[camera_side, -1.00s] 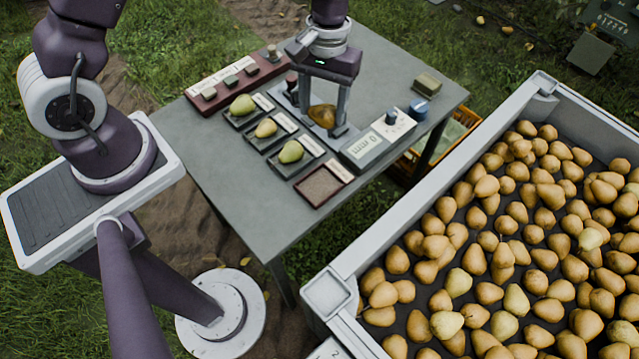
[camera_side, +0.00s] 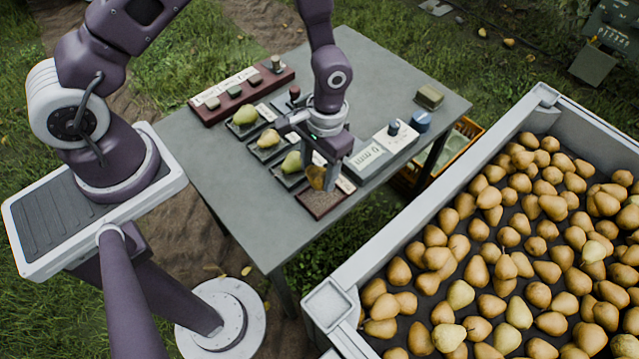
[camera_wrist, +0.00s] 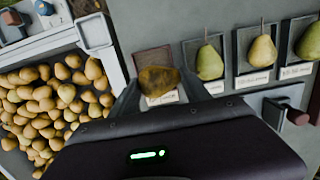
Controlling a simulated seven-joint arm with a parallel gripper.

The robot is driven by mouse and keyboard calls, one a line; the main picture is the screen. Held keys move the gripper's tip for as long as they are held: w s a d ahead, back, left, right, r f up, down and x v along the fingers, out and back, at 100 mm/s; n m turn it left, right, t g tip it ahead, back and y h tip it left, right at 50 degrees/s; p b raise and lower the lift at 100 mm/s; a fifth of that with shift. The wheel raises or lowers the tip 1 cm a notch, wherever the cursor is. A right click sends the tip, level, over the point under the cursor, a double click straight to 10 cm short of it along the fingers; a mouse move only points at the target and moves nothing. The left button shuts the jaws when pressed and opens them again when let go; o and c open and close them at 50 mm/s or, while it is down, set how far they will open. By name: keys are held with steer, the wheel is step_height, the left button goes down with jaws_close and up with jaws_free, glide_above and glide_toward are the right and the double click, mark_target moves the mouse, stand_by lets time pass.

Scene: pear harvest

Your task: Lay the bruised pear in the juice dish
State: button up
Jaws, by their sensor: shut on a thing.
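The bruised pear (camera_side: 317,179), brown with dark patches, is held between the fingers of my gripper (camera_side: 320,176). It also shows in the wrist view (camera_wrist: 159,81), gripped across its body and lying sideways. Behind it in that view is an empty dish with a reddish-brown floor (camera_wrist: 152,56), the end one of a row, partly hidden by the pear. In the side view this dish (camera_side: 322,204) lies just below the pear and fingers. The pear appears a little above it; I cannot tell the exact gap. The dish's label is too small to read.
Three dark dishes beside it each hold a greenish or yellow pear (camera_side: 292,162). A scale (camera_side: 367,160), a blue knob (camera_side: 420,121) and a small box (camera_side: 429,97) stand to the right. A red rack (camera_side: 240,92) lies behind. A large bin of pears (camera_side: 340,300) flanks the table.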

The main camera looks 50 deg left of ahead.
mark_target(319, 182)
step_height(319, 182, down, 5)
steer(key=shift+r, duration=0.2)
steer(key=o, duration=1.5)
steer(key=shift+o, duration=0.2)
